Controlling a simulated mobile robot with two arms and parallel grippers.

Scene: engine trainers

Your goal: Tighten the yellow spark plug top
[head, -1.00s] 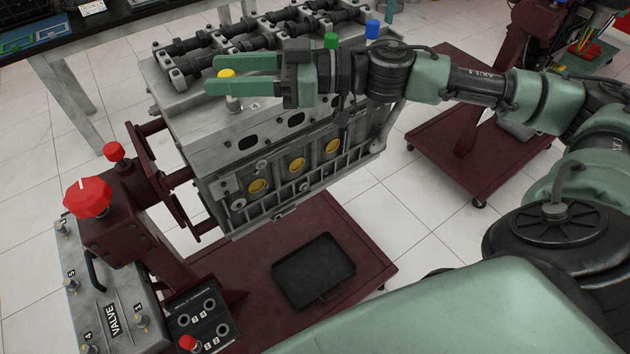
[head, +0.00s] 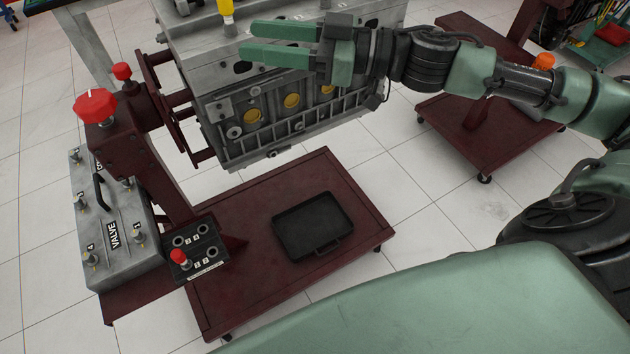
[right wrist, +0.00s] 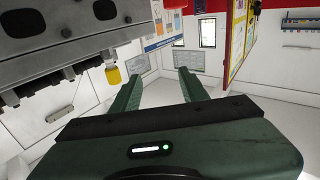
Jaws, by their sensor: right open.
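The yellow spark plug top (head: 226,8) stands on the grey engine block (head: 200,62) at the top edge of the head view, its upper end possibly cut off. It also shows in the right wrist view (right wrist: 113,76), left of the left finger. My right gripper (head: 248,40) is open and empty, with its two green fingers pointing left. It lies below and right of the yellow top in the head view, apart from it. Both fingers show in the right wrist view (right wrist: 157,76), with nothing between them. My left gripper is out of view.
The engine hangs on a dark red stand with a red knob (head: 95,104). A black tray (head: 312,222) lies on the red base (head: 225,280). A grey valve box (head: 125,225) stands at left. Another red cart (head: 505,120) is at right, with bare tiled floor between.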

